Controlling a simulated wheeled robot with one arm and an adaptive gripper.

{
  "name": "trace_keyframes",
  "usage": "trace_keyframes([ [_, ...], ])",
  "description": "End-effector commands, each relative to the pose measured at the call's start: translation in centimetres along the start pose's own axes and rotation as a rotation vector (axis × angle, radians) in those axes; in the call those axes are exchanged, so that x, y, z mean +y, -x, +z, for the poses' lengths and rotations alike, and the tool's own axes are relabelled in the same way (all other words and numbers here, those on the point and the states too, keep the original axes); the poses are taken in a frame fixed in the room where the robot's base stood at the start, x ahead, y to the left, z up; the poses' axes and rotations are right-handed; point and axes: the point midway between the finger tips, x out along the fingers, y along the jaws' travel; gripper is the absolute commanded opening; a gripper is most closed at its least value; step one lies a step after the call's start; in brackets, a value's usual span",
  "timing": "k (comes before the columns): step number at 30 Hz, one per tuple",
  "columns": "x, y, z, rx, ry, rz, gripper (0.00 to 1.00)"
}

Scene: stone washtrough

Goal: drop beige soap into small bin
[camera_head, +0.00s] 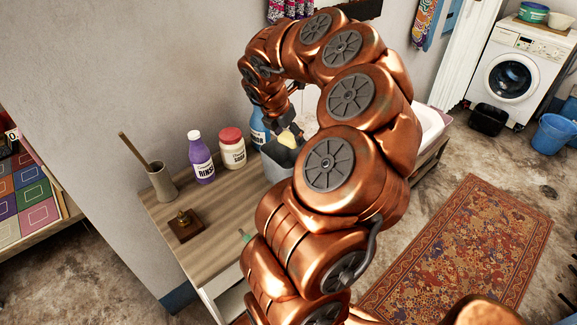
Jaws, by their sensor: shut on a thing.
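The beige soap (287,139) is a small pale yellow piece at the tip of my gripper (285,129). My gripper is shut on it and points down. The small bin (272,170) is a grey open container on the wooden table, and the soap shows at its upper rim. I cannot tell whether the soap is above the opening or behind it. My arm covers the right side of the bin.
On the wooden table (228,213) stand a purple bottle (201,160), a white jar with a red lid (232,150) and a blue bottle (259,128), close left of the bin. A beige holder (162,183) stands at the left end, near a small brown block (186,226).

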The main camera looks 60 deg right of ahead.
Motion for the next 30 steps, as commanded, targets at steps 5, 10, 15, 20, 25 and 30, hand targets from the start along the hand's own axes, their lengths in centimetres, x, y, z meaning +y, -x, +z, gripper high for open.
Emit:
trace_keyframes([
  [5,-0.09,-0.75,-0.27,0.001,-0.002,0.000,0.33],
  [10,-0.06,-0.80,-0.32,0.002,-0.002,0.000,0.33],
  [15,-0.06,-0.78,-0.31,0.001,-0.002,0.000,0.73],
  [20,-0.06,-0.78,-0.31,0.001,-0.002,0.000,0.90],
  [25,-0.06,-0.79,-0.32,0.002,-0.002,0.000,0.97],
  [30,-0.06,-0.79,-0.31,0.002,-0.002,0.000,0.97],
])
